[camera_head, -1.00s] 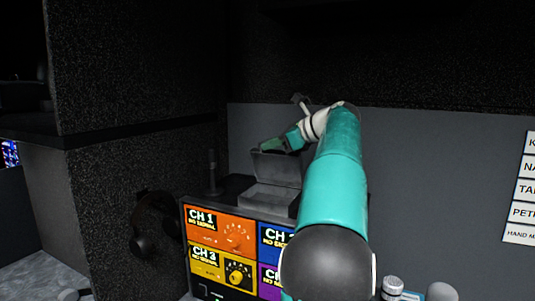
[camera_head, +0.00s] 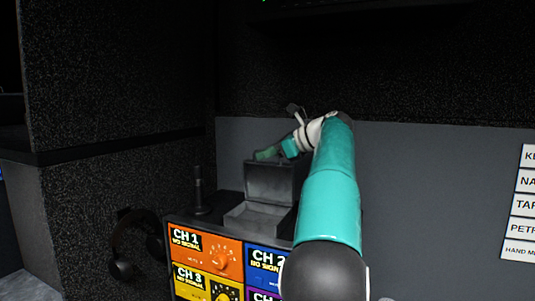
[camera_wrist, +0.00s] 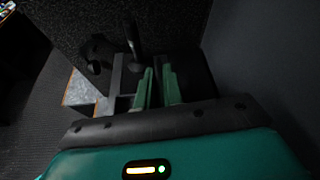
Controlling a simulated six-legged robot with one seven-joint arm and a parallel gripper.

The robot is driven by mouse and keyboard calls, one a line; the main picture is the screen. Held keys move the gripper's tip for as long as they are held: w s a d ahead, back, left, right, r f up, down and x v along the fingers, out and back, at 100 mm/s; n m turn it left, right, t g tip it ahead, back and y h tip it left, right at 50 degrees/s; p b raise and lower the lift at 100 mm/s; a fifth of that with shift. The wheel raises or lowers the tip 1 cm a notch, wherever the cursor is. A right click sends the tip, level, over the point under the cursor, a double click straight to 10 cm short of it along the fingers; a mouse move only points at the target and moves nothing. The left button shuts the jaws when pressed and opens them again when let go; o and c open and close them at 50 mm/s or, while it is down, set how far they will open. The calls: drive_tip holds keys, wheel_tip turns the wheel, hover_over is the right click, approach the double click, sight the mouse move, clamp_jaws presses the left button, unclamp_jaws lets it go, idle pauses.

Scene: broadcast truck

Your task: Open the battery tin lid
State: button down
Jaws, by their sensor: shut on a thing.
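The battery tin (camera_head: 252,218) is a grey box on top of the channel panel unit, with its open inside facing me. Its lid (camera_head: 270,183) stands raised, roughly upright, at the back of the tin. My gripper (camera_head: 262,155) reaches from the right to the lid's top edge and is shut on the lid. In the wrist view my gripper (camera_wrist: 158,75) shows two green fingers close together, with a dark thing between them; the contact is too dim to see clearly.
The panel unit (camera_head: 205,244) has coloured channel faces with knobs. A dark upright rod (camera_head: 198,190) stands left of the tin. Headphones (camera_head: 137,240) hang on the unit's left. A grey wall (camera_head: 430,190) with name labels (camera_head: 522,205) lies behind and to the right.

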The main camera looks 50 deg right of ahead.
drive_tip(key=shift+a+r, duration=0.1)
drive_tip(key=c, duration=1.5)
unclamp_jaws()
drive_tip(key=shift+s, duration=0.1)
drive_tip(key=v, duration=1.3)
drive_tip(key=shift+s+r, duration=0.15)
drive_tip(key=shift+s, duration=0.1)
